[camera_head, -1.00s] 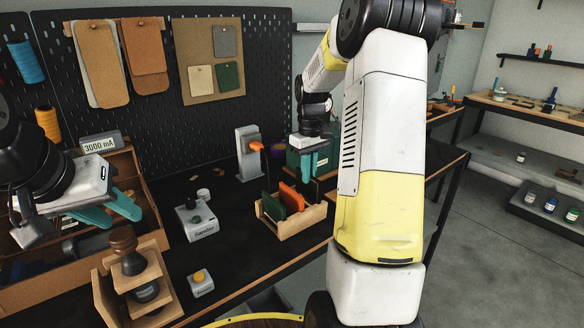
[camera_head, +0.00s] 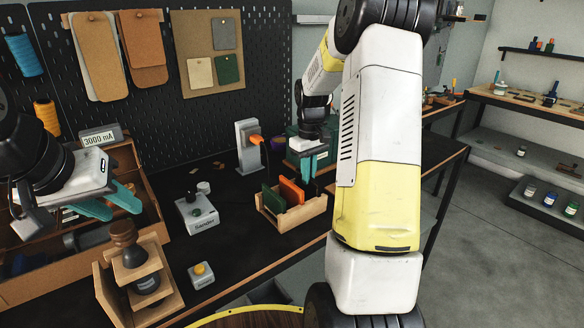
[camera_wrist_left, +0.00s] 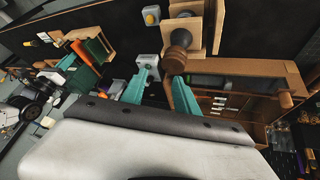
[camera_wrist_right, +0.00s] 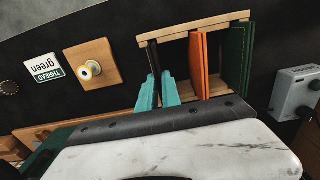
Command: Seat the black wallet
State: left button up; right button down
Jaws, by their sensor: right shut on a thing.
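My right gripper (camera_wrist_right: 157,92) is shut on the thin black wallet (camera_wrist_right: 152,56), seen nearly edge-on in the right wrist view. The wallet is at the end of the wooden rack (camera_wrist_right: 190,27), beside the orange wallet (camera_wrist_right: 197,65) and apart from it; I cannot tell how deep it sits. A green wallet (camera_wrist_right: 237,58) stands beyond the orange one. My left gripper (camera_head: 108,202) is open and empty at the left.
A grey device with an orange part (camera_head: 248,150) stands behind the rack. A small grey box (camera_head: 197,213) is left of it. A wooden stand (camera_head: 140,285) and a yellow-button box (camera_head: 201,276) are in front. A thread spool on a wooden block (camera_wrist_right: 92,66) lies beside the rack.

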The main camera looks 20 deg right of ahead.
jog(key=shift+f, duration=0.1)
dwell(0.3)
jog(key=c, duration=1.5)
grip_release()
jog(key=shift+o, duration=0.2)
jog(key=shift+r, duration=3.9)
